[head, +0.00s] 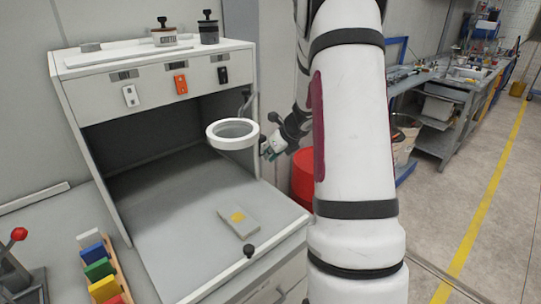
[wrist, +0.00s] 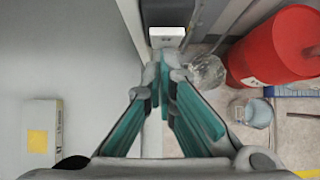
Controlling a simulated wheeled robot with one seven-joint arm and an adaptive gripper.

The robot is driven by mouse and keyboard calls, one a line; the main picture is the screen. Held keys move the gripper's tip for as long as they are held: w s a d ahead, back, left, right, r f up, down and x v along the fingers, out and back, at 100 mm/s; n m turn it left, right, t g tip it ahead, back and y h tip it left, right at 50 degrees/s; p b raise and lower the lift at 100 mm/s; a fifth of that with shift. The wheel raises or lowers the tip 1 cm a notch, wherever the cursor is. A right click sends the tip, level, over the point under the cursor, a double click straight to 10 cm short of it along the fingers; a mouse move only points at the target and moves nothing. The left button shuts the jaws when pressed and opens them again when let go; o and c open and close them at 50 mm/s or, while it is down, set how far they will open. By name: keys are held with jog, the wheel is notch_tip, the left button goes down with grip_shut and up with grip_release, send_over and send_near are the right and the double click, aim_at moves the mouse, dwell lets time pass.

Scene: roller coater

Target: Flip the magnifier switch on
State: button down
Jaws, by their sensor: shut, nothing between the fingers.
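The magnifier (head: 232,143) is a round lens in a white ring on a jointed arm, in front of the cabinet opening in the head view. The cabinet's upper panel carries a white switch (head: 130,96), an orange switch (head: 180,84) and a black switch (head: 222,75). Each has a label above it, too small to read. My gripper (head: 267,152) is just right of the magnifier ring and slightly lower. In the wrist view its green-padded fingers (wrist: 165,62) are together and empty. A small white box (wrist: 167,37) shows beyond the fingertips; I cannot tell what it is.
A grey block with a yellow square (head: 238,222) lies on the cabinet floor. A red drum (head: 303,178) stands right of the cabinet. Colored blocks (head: 99,269) stand in a rack at lower left. Jars (head: 208,29) stand on the cabinet top.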

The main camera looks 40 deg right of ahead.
jog(key=shift+r, duration=0.1)
jog(key=shift+r+p, duration=0.75)
jog(key=shift+r, duration=0.1)
jog(key=shift+s, duration=0.1)
